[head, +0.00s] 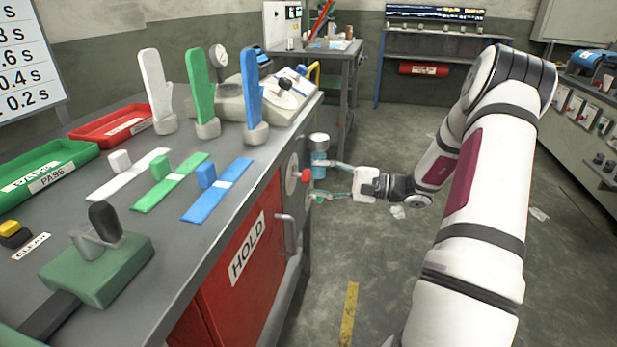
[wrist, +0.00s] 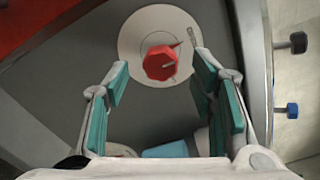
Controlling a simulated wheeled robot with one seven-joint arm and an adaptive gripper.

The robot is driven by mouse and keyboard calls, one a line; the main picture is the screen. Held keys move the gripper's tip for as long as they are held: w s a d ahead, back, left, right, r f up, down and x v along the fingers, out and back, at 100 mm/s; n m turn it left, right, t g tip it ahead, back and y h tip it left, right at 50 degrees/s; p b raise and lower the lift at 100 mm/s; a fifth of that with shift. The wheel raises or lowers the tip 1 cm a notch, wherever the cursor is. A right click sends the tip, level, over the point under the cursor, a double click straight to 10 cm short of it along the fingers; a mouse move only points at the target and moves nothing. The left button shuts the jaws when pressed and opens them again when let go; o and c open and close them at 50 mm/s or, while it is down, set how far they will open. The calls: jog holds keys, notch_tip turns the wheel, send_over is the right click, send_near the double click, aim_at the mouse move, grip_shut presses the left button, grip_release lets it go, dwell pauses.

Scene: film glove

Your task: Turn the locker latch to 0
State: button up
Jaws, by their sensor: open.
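The latch knob (wrist: 161,62) is a red faceted knob with a pale mark, on a round pale plate (wrist: 133,35) in the wrist view. A pointed red tip on it faces the upper right, near small markings on the plate. In the head view the red knob (head: 305,175) shows on the side of the bench, beside the red locker door (head: 235,262) labelled HOLD. My gripper (wrist: 160,90) is open, its teal-padded fingers on either side and short of the knob. It also shows in the head view (head: 322,180), reaching in from the right. The digits on the plate are not readable.
A grey door handle (head: 287,232) sticks out below the knob. Coloured gloves on stands (head: 201,90), strips and trays (head: 40,168) cover the bench top. The floor (head: 380,270) beside the bench is mostly clear.

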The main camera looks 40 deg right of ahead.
jog(key=v, duration=0.7)
jog(key=shift+s, duration=0.2)
jog(key=shift+d, duration=0.15)
